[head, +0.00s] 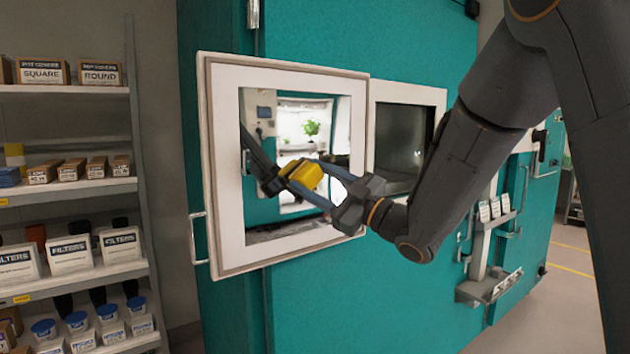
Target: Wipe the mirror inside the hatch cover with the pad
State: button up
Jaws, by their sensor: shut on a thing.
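The hatch cover (222,160) stands open on the teal chamber, its pale frame facing me. The mirror (256,215) fills the middle of the frame and reflects a lit interior with a green plant. My gripper (308,180) comes in from the right and is shut on the yellow pad (307,175). The pad is in front of the mirror, around the middle of its height. A dark reflection of my gripper shows to the left of the pad. I cannot tell whether the pad touches the glass.
The hatch opening (405,140) is right of the cover, behind my arm. A handle (197,238) is on the cover's left edge. A shelf unit (70,190) with boxes and blue-lidded jars stands at the left. A tool holder (490,285) sticks out at the right. Floor is free at far right.

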jog(key=w+d+b, duration=0.3)
jog(key=w+d, duration=0.3)
jog(key=d, duration=0.2)
jog(key=shift+w+d+b, duration=0.3)
jog(key=shift+w+d, duration=0.05)
jog(key=shift+d, duration=0.05)
dwell(0.8)
jog(key=shift+s+a+b, duration=0.15)
jog(key=shift+s+a, duration=0.95)
jog(key=shift+a, duration=0.4)
jog(key=shift+s+a+b, duration=0.15)
jog(key=shift+s+a, duration=1)
jog(key=shift+a, duration=0.3)
jog(key=shift+s+a+b, duration=0.15)
jog(key=shift+s+a, duration=0.95)
jog(key=shift+a, duration=0.4)
jog(key=shift+w+r, duration=0.1)
jog(key=shift+r, duration=0.6)
jog(key=shift+w+d+b, duration=0.35)
jog(key=shift+w+d, duration=0.8)
jog(key=shift+d, duration=0.3)
jog(key=shift+w+d+b, duration=0.3)
jog(key=shift+w+d, duration=0.85)
jog(key=shift+d, duration=0.25)
jog(key=shift+w+d+b, duration=0.35)
jog(key=shift+w+d, duration=0.8)
jog(key=shift+d, duration=0.3)
jog(key=shift+f, duration=0.1)
jog(key=shift+s, duration=0.1)
